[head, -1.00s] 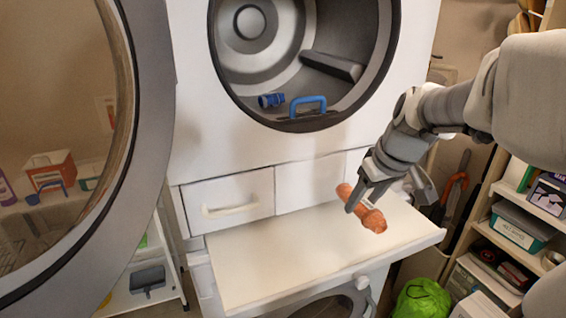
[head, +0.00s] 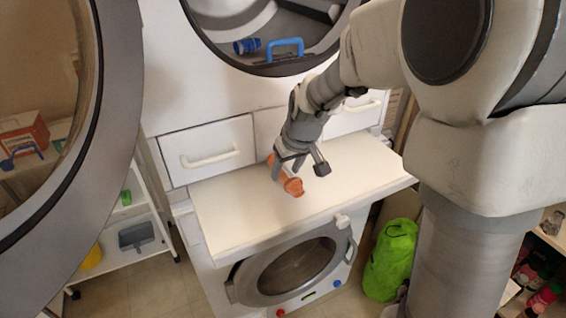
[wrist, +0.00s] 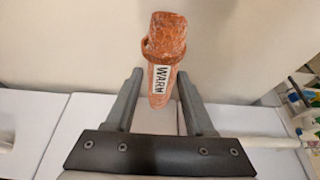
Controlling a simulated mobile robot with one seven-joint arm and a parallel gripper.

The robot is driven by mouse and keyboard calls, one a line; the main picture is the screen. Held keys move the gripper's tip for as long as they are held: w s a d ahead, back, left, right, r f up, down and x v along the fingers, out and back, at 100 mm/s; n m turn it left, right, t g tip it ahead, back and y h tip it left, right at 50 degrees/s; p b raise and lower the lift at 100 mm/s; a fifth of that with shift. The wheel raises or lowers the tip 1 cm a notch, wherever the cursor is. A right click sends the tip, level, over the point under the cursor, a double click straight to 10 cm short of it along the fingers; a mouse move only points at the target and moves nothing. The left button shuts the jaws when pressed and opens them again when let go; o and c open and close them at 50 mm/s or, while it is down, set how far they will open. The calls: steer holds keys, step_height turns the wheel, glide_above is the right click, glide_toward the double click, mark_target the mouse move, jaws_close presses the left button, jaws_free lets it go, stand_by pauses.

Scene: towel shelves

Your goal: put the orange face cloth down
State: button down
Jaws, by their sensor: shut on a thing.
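The orange face cloth (head: 292,186) is a tight roll with a band around it. In the wrist view the cloth (wrist: 165,38) shows a white label reading WARM. My gripper (head: 298,172) points down over the pull-out white shelf (head: 235,212) and is shut on the cloth. In the wrist view the roll runs between the two fingers (wrist: 160,82) and sticks out past their tips. The cloth is over the right-middle part of the shelf; I cannot tell whether it touches the surface.
The shelf top is otherwise bare. Behind it are white drawers with handles (head: 210,158); above is an open drum with a blue handle (head: 285,47) and a blue roll (head: 246,46). The open round door (head: 100,150) fills the left. A green bag (head: 390,260) stands at right.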

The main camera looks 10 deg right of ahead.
steer(key=shift+f, duration=0.3)
steer(key=shift+f, duration=0.2)
steer(key=shift+c, duration=1.3)
jaws_free()
